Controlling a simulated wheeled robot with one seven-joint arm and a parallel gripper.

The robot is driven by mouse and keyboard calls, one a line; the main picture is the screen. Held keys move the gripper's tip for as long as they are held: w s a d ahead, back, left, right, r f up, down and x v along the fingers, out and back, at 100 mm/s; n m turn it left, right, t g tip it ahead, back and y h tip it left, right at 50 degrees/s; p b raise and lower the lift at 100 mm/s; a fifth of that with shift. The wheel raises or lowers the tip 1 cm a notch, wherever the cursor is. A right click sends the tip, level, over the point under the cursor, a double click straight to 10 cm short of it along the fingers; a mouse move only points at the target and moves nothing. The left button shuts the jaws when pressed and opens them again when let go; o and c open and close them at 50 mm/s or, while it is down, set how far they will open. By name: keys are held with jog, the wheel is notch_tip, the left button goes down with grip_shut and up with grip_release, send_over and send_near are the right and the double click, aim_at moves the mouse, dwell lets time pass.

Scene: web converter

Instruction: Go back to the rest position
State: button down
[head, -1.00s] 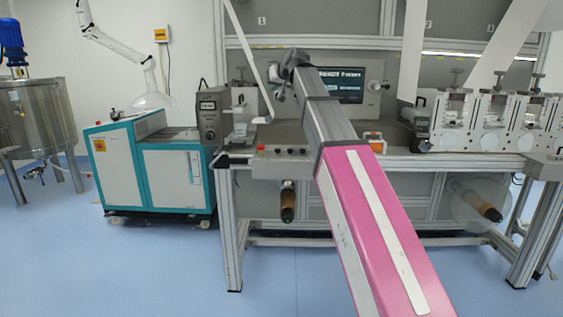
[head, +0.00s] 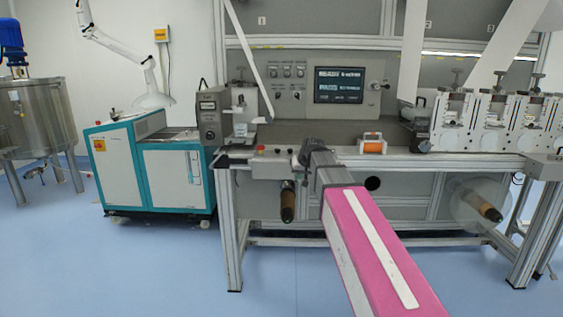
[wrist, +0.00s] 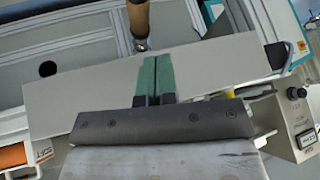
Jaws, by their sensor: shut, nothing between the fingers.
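My gripper (wrist: 153,78) shows in the wrist view with its two green fingers together and nothing between them. Beyond the fingers is a flat grey panel of the machine (wrist: 90,90), with a brown roller core (wrist: 139,18) past its edge. In the head view my arm reaches forward from the bottom right, and its far end is low in front of the machine's bench.
A teal cabinet (head: 175,180) is at the left. Blue floor (head: 130,270) is clear in front.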

jog(key=s+d+f+m+g+h, duration=0.1)
jog(key=s+d+f+g, duration=0.2)
jog(key=s+f, duration=1)
jog(key=s+d+f+m+g+h, duration=0.1)
jog(key=s+d+f+g+h, duration=0.1)
jog(key=s+d+f, duration=0.7)
jog(key=s+f+g, duration=0.1)
jog(key=s+f, duration=0.2)
jog(key=f, duration=0.4)
jog(key=shift+s+f, duration=0.35)
